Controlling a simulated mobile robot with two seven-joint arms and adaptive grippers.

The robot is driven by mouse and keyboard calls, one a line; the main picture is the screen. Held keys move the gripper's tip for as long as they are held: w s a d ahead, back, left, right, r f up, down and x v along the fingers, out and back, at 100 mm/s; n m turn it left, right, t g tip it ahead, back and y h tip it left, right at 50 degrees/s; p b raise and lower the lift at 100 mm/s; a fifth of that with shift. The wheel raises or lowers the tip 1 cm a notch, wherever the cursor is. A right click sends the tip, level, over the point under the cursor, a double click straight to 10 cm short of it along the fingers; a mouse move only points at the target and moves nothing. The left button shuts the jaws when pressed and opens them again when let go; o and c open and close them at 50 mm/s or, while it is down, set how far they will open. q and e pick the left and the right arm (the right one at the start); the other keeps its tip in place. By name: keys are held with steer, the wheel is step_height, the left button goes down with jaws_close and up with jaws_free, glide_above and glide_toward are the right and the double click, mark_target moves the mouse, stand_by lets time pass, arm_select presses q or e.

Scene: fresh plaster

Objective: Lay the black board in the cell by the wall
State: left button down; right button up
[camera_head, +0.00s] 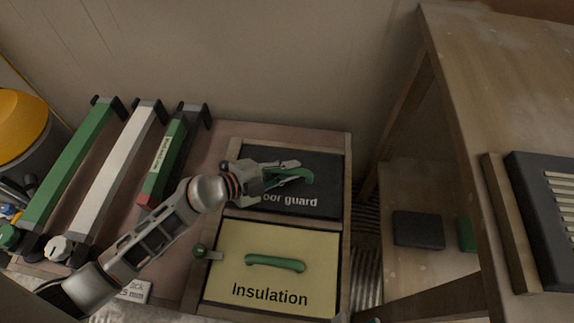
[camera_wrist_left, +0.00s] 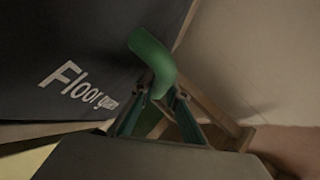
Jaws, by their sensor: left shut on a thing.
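The black board (camera_head: 325,181), lettered "Floor guard", is at the far cell (camera_head: 347,180) of a wooden frame, the one by the wall. Its lettered face also shows in the left wrist view (camera_wrist_left: 60,45). My left gripper (camera_head: 270,180) is shut on the board's green handle (camera_head: 298,176). The handle rises between the fingers (camera_wrist_left: 155,105) in the left wrist view. The board looks roughly flat within the cell's outline. I cannot tell whether it rests on the bottom or is slightly raised. My arm hides its left part. My right gripper is not clearly in view.
A yellow "Insulation" board (camera_head: 270,282) with a green handle fills the near cell. Several long-handled tools, including a white one (camera_head: 117,165), lie left. A wooden table (camera_head: 500,70) stands right; the plain wall (camera_head: 270,60) is behind.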

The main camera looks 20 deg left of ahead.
arm_select(q)
steer(key=shift+w+r, duration=0.1)
steer(key=shift+r, duration=0.1)
steer(key=shift+f, duration=0.15)
steer(key=c, duration=2)
jaws_free()
steer(key=shift+f, duration=0.1)
